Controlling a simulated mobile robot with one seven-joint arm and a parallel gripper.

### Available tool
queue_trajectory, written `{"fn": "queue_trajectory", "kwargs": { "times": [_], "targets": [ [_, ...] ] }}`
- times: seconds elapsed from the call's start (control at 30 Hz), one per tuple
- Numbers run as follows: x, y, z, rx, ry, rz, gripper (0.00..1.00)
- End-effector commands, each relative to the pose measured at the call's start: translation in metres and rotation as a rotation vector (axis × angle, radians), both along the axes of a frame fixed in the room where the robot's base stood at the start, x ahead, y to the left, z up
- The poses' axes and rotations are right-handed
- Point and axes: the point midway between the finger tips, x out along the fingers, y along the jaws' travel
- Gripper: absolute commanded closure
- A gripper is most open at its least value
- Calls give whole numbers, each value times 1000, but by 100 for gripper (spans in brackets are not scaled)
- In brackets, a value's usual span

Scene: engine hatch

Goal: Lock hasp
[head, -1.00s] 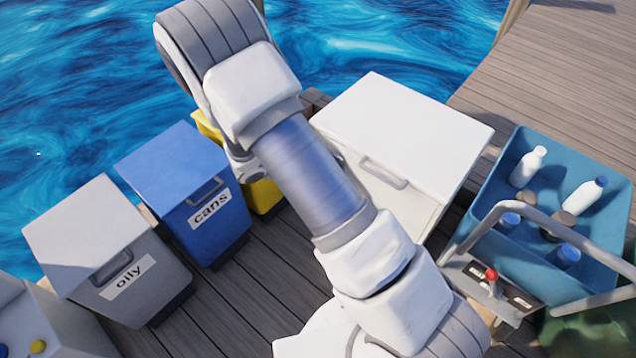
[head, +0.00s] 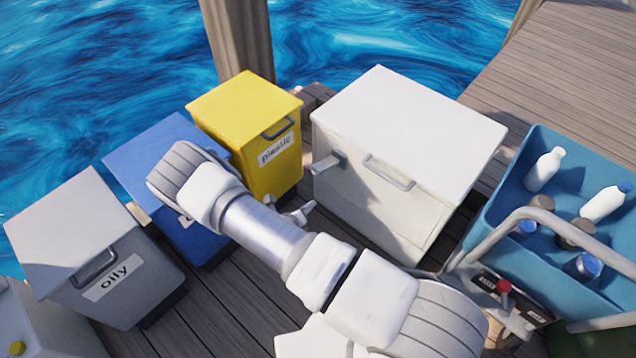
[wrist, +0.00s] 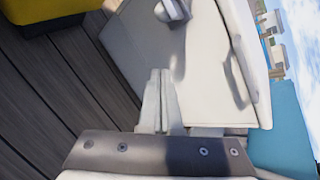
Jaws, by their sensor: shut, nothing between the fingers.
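The white hatch box (head: 400,135) stands right of centre in the head view, with its lid down. A small grey fitting, apparently the hasp (head: 327,163), sticks out at the upper left of its front. The wrist view shows this fitting at the top (wrist: 172,10); whether it is locked cannot be told. My gripper (head: 306,211) is in front of the box's left side, below the fitting and apart from it. In the wrist view its fingers (wrist: 160,73) are together and empty, pointing towards the box front.
A grey handle (head: 388,174) is on the box front. The yellow bin (head: 250,120), blue bin (head: 160,160) and grey bin (head: 80,230) stand to the left. A blue crate with bottles (head: 510,225) is at the right. Wooden deck (head: 225,300) is clear in front.

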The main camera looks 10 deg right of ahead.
Motion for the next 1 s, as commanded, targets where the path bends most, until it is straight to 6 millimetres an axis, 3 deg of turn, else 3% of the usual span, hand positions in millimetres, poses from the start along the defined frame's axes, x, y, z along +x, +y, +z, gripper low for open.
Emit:
{"fn": "queue_trajectory", "kwargs": {
  "times": [0.27,0.47,0.87,1.0],
  "targets": [
    [1,-1,0,1,-1,-2,100],
    [13,-13,-12,0,-3,-5,100],
    [68,-60,-56,1,-3,-5,100],
    [88,-52,-41,3,-5,-2,100]
  ]
}}
